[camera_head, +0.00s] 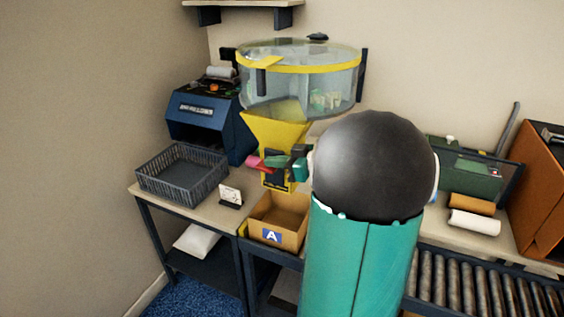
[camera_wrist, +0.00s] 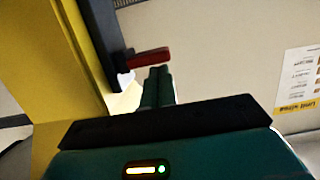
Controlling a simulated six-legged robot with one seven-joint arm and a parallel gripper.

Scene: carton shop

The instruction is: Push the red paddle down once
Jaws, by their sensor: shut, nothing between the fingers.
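The red paddle (camera_head: 254,161) sticks out to the left from the front of the yellow dispenser (camera_head: 270,135), below its funnel. It also shows in the wrist view (camera_wrist: 150,57), attached to a dark upright bracket (camera_wrist: 98,45). My gripper (camera_head: 268,163) is green and right by the paddle, partly covering it in the head view. In the wrist view my gripper (camera_wrist: 158,70) has its two fingers together and empty, with the tips just short of the paddle in the picture. I cannot tell whether they touch it.
An open carton marked A (camera_head: 265,236) stands below the dispenser. A grey basket (camera_head: 181,174) and a small white card (camera_head: 231,195) are to the left, a blue machine (camera_head: 205,115) behind. A roller conveyor (camera_head: 480,285) runs at right. My arm hides the middle of the bench.

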